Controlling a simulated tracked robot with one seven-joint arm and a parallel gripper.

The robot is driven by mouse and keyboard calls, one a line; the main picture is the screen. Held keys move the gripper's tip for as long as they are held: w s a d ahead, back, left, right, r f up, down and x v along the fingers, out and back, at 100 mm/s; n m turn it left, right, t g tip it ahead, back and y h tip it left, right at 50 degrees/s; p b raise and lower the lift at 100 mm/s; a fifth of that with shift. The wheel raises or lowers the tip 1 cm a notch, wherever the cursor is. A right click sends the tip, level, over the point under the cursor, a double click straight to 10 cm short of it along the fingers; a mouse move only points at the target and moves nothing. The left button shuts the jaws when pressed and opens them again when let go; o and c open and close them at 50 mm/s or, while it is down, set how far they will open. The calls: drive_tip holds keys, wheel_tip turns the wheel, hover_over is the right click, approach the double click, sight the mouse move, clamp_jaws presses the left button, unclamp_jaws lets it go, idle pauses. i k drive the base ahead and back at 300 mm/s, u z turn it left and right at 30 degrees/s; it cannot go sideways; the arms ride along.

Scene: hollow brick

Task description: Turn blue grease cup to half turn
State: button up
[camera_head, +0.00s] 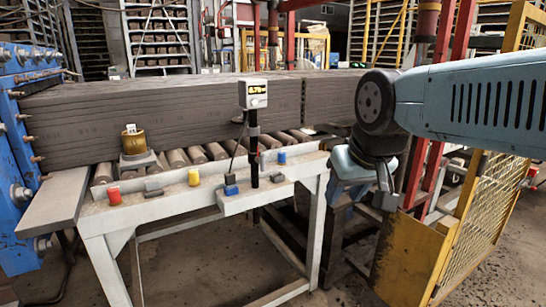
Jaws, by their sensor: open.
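The blue grease cup (282,157) stands upright at the right end of the white frame rail in the head view. A yellow cup (193,177) stands at the middle of the rail and a red cup (114,194) at its left. My gripper (363,196) hangs pointing down to the right of the blue cup, clear of it and holding nothing that I can see. Its jaws are open. The turn position of the blue cup is too small to read.
Brown clay slabs (180,110) lie on rollers behind the rail. A brass fitting (133,141) stands at left. A yellow mesh guard (485,210) stands at right.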

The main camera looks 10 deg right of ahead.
sight(282, 155)
drive_tip(key=z, duration=0.1)
drive_tip(key=i, duration=1)
drive_tip(key=u, duration=0.1)
